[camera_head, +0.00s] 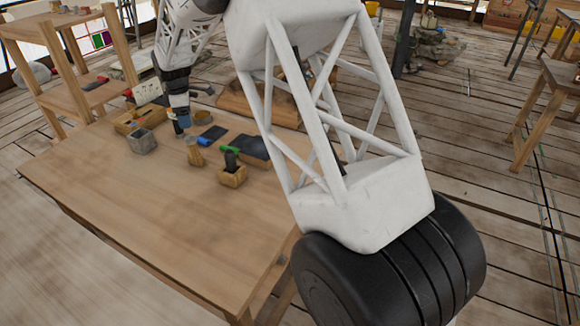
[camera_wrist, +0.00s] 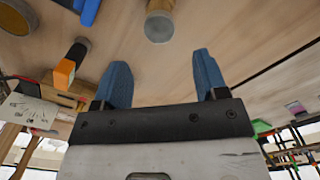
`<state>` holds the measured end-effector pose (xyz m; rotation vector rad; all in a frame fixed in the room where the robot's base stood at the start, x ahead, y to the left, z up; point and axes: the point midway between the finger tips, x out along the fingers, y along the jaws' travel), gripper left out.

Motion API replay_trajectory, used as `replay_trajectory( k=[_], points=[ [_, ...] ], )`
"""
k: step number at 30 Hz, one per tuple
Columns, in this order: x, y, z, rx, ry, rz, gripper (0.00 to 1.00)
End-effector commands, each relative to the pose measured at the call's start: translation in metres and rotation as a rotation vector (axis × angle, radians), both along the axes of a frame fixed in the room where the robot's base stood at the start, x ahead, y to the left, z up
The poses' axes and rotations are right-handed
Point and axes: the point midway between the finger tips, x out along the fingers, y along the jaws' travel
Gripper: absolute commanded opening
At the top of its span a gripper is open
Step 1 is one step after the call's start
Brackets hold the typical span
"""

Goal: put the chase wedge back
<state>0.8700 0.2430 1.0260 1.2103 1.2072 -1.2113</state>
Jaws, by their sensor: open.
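My gripper (camera_head: 181,124) hangs over the back part of the wooden table, beside a grey open box (camera_head: 142,141). In the wrist view its two blue fingers (camera_wrist: 160,82) are spread apart with nothing between them. An orange-ended piece with a dark part (camera_wrist: 65,72) shows left of the fingers. A wooden block (camera_head: 233,177) with a dark upright piece (camera_head: 231,159) in or on it stands at the table's middle right. I cannot tell which piece is the chase wedge.
A tan cylinder (camera_head: 194,152) stands near the gripper. Blue (camera_head: 203,141) and green (camera_head: 228,149) items lie by a dark flat pad (camera_head: 251,148). A wooden tray (camera_head: 127,127) is at the back left. The table's front (camera_head: 150,220) is clear.

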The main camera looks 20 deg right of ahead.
Motion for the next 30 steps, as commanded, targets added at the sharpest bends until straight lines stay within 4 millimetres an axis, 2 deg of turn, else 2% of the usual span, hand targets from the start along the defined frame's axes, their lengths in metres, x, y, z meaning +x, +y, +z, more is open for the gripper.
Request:
replay_trajectory(
  k=[5,11,18,30],
  points=[
    [-0.009,-0.008,0.011,0.002,-0.007,-0.031,0.66],
    [-0.036,-0.031,0.037,0.006,-0.02,-0.125,0.66],
    [-0.088,-0.07,0.077,0.016,-0.044,-0.295,0.66],
    [-0.188,-0.129,0.129,0.04,-0.086,-0.587,0.66]
  ],
)
